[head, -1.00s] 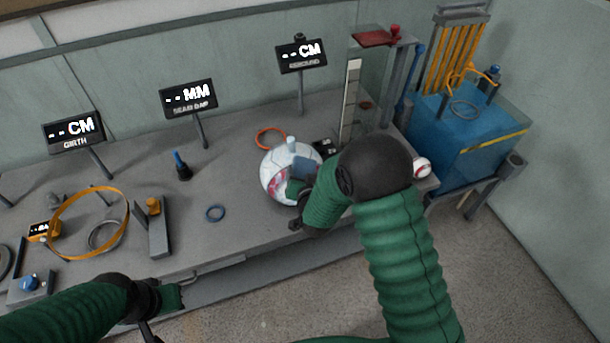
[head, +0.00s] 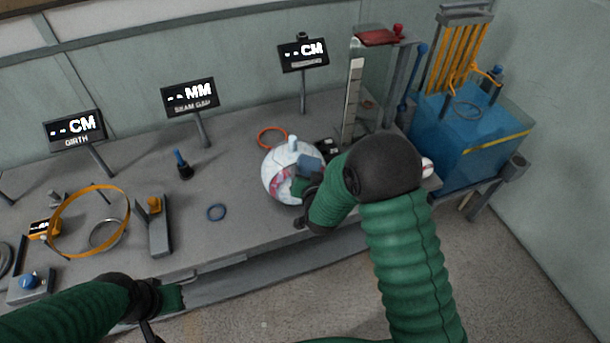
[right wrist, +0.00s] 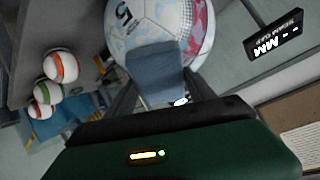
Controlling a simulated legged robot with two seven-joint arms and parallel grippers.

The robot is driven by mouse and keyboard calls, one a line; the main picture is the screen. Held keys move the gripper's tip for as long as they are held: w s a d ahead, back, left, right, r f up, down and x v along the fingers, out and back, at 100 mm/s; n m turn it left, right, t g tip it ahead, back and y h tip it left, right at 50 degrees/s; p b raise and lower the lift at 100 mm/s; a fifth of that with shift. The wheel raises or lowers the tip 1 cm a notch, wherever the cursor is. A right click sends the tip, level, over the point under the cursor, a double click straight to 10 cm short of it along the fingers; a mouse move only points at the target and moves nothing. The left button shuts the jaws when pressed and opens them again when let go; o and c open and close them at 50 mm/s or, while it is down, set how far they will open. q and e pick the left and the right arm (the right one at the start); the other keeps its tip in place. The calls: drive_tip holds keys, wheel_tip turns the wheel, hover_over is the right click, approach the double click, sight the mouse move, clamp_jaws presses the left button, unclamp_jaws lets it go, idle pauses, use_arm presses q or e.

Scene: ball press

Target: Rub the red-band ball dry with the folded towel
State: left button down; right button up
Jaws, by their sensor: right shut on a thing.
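A large white ball (head: 276,177) with a red-pink patterned patch stands on the grey bench. It fills the top of the right wrist view (right wrist: 150,25), with its red patch at the right. The folded blue-grey towel (head: 309,166) is between the fingers of my right gripper (right wrist: 160,85), which is shut on it. In the right wrist view, the towel (right wrist: 158,72) overlaps the near side of the ball and appears to lie against it. My left gripper (head: 170,298) is low at the bench's front edge, apart from the ball; its jaws are unclear.
A clear column (head: 355,105) and a blue water tank (head: 470,140) stand right. Smaller banded balls (right wrist: 61,66) show in the right wrist view.

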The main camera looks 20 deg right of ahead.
drive_tip(key=shift+a, duration=1.45)
drive_tip(key=shift+d+b, duration=0.4)
drive_tip(key=shift+d, duration=1.15)
drive_tip(key=shift+a, duration=1.55)
drive_tip(key=shift+d+b, duration=0.35)
drive_tip(key=shift+d, duration=1.2)
drive_tip(key=shift+a, duration=1.55)
drive_tip(key=shift+r, duration=0.1)
